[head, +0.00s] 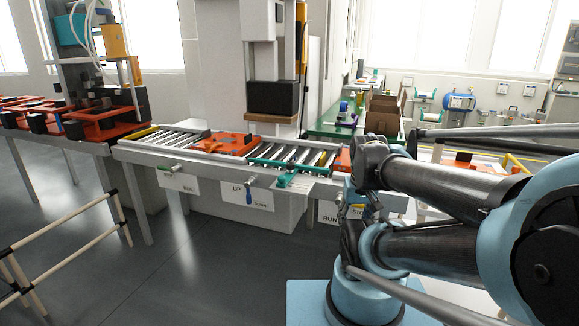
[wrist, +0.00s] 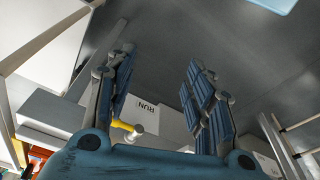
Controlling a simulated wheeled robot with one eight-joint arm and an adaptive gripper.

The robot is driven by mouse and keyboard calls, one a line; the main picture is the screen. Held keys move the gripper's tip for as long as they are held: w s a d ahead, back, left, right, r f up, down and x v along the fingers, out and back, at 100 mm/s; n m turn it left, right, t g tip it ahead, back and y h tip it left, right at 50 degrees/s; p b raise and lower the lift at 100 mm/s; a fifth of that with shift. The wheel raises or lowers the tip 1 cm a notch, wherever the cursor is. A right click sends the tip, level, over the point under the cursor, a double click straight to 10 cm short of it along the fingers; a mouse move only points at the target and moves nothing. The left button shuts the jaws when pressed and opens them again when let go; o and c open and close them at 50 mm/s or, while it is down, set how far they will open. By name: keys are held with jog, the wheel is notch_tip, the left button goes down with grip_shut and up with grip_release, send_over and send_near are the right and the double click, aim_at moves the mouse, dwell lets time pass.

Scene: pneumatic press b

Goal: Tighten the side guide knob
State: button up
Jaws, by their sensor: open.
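A green side guide rail (head: 290,167) runs along the roller conveyor. A green piece (head: 285,181) sticks out from its front edge; I cannot tell for sure whether it is the side guide knob. My gripper (wrist: 158,60) is open, with two blue segmented fingers apart and nothing between them. In the head view my gripper is partly hidden by my arm, to the right of the green piece and apart from it. In the wrist view a yellow-handled lever (wrist: 124,125) shows beyond the left finger, near the RUN label (wrist: 146,104).
A lever with a blue handle (head: 249,193) hangs on the conveyor front, left of the green piece. Another lever (head: 172,168) is farther left. An orange carrier (head: 227,144) lies on the rollers beside the press head (head: 273,97).

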jog(key=shift+o, duration=0.3)
notch_tip(320, 180, up, 18)
jog(key=n+g, duration=0.2)
jog(key=n, duration=1.4)
send_over(290, 163)
notch_tip(290, 163, down, 17)
jog(key=shift+d, duration=0.1)
jog(key=c, duration=1.1)
